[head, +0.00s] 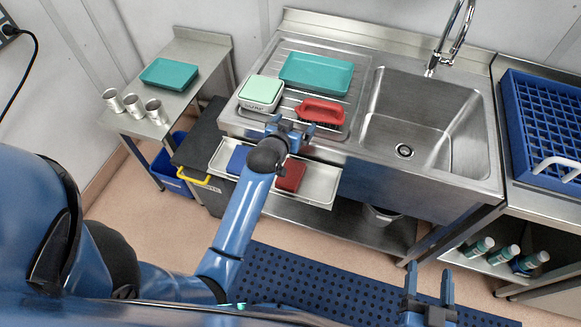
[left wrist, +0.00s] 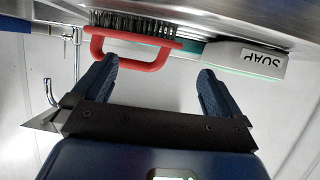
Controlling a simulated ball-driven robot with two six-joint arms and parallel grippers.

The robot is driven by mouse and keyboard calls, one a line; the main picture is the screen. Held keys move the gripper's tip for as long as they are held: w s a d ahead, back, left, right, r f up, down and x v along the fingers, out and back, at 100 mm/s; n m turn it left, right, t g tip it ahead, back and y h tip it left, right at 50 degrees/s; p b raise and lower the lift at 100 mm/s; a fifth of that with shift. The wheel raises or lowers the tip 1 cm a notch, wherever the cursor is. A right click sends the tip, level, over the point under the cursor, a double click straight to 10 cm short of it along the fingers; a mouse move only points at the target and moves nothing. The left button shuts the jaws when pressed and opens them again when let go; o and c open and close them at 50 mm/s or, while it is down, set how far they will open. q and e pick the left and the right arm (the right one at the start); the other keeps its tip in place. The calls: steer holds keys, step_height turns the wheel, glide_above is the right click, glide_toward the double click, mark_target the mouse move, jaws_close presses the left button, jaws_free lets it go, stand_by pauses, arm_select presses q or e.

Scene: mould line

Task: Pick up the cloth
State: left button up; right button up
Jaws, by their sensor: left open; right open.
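A dark red flat piece (head: 291,174) and a blue flat piece (head: 238,159) lie in a shallow metal tray (head: 321,184) below the sink's front edge. They look like folded cloths, but I cannot tell for sure. My left arm hides part of the tray between them. My left gripper (head: 289,128) is open and empty at the drainboard's front edge, just in front of a red-handled brush (head: 320,111). In the left wrist view the gripper's open fingers (left wrist: 157,76) point toward the brush (left wrist: 130,50). My right gripper (head: 430,284) is open and empty over the blue floor mat.
A soap box (head: 261,92) and a teal tray (head: 316,73) stand on the drainboard (head: 358,78), beside the sink basin (head: 425,115). A side table (head: 192,93) holds metal cups and another teal tray (head: 169,74). A blue rack (head: 545,125) stands at right.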

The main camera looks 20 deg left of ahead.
arm_select(q)
steer(key=w+g, duration=0.1)
steer(key=g, duration=0.1)
steer(key=w+d+g, duration=0.1)
steer(key=shift+w+d+f+g+p, duration=0.1)
steer(key=shift+w+f+g+p, duration=0.1)
steer(key=shift+w+g+p, duration=0.2)
steer(key=shift+s+d+f+g, duration=0.1)
steer(key=shift+f+g, duration=0.05)
steer(key=shift+g, duration=0.35)
steer(key=shift+s+d+f+g, duration=0.1)
steer(key=shift+g, duration=0.4)
steer(key=s+f+g+y+p, duration=0.1)
steer(key=s+f+g, duration=0.1)
steer(key=s+g, duration=0.55)
glide_above(291, 172)
steer(key=f, duration=0.5)
steer(key=shift+w+a+f, duration=0.25)
steer(key=shift+f, duration=0.1)
steer(key=f, duration=0.1)
steer(key=f+p, duration=0.1)
steer(key=f, duration=0.2)
steer(key=shift+s+d+f+p, duration=0.15)
steer(key=shift+s+d+p, duration=0.1)
steer(key=shift+s+p, duration=0.05)
steer(key=shift+f, duration=0.5)
arm_select(e)
step_height(291, 172, up, 4)
steer(key=shift+d+r, duration=0.15)
